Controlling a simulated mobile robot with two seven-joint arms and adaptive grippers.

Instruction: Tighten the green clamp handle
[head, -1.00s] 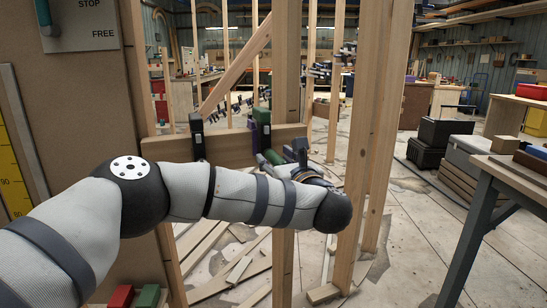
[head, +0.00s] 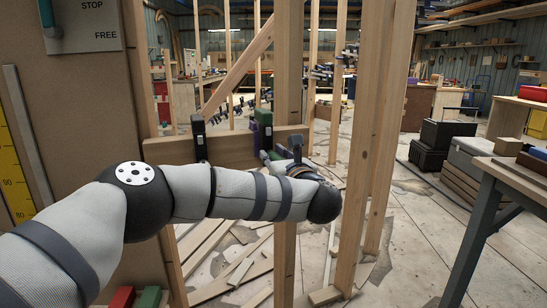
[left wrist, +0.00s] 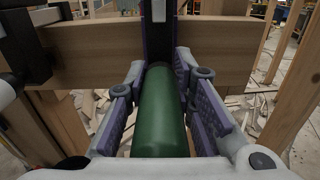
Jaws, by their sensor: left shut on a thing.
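The green clamp's handle (left wrist: 162,115) is a thick green cylinder, seen end-on in the left wrist view. My left gripper (left wrist: 160,92) has its purple-padded fingers on both sides of the handle and is shut on it. The clamp's dark bar (left wrist: 158,35) runs up behind the handle, against a wooden board. My right gripper is in neither view.
A black clamp (head: 199,137) sits on the same wooden board (head: 230,152), left of the green one; it also shows in the left wrist view (left wrist: 25,45). Upright studs (head: 368,130) stand close on the right. Loose planks lie on the floor, and a workbench stands at far right.

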